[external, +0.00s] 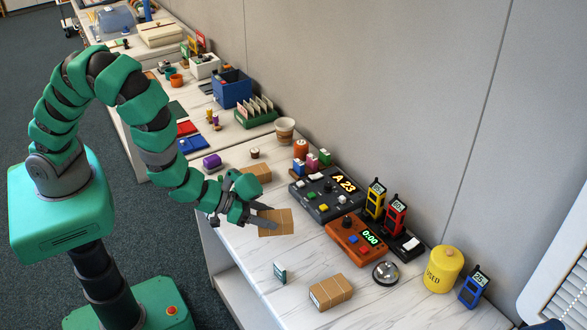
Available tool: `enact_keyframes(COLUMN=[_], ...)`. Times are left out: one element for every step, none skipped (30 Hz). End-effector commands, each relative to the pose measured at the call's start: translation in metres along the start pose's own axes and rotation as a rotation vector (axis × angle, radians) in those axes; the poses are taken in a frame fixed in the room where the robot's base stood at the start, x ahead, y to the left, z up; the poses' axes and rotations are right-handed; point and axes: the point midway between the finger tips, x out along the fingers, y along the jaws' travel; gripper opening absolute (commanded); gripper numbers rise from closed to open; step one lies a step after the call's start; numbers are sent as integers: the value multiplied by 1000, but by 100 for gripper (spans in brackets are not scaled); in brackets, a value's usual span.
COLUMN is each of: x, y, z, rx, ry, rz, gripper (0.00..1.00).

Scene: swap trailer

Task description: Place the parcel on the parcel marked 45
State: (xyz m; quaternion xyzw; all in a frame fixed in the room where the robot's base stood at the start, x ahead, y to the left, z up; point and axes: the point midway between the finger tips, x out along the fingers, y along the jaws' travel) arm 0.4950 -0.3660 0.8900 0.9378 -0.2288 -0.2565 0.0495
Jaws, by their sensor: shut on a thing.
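My green and grey gripper (262,217) is shut on a brown cardboard parcel (281,226), over the white marbled counter. The picture does not show clearly whether this parcel touches the counter. A second brown parcel (258,171) lies behind my gripper, partly hidden by it. A third brown parcel (331,291) lies at the front of the counter, apart from my gripper, with a white label on its left end. The markings on the parcels are too small to read, so I cannot tell which one is marked 45.
A small teal-and-white box (280,272) stands left of the front parcel. An orange device (360,240), a dark device reading A 23 (325,195), a silver bell (385,273) and a yellow canister (443,269) stand right. The counter between held and front parcels is mostly clear.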

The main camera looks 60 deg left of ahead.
Motion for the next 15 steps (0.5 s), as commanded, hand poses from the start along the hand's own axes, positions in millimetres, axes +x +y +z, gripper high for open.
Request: enact_keyframes(x=[5,6,7,7,8,8,8,8,8,7,6,6,5,4,3], y=[9,14,22,27,32,39,44,49,55,60,65,72,76,80,85], z=[6,6,8,8,9,10,10,11,13,13,14,15,16,17,18], rx=[13,23,34,42,51,62,70,78,89,97,105,117,124,133,143], ry=[1,-2,-6,-9,-13,-17,-19,-22,-27,-31,-32,-35,-38,-42,-45], rz=[21,34,49,60,72,87,99,110,124,136,147,163,174,185,197], gripper=[11,11,11,11,11,11,11,11,11,11,11,11,11,11,11])
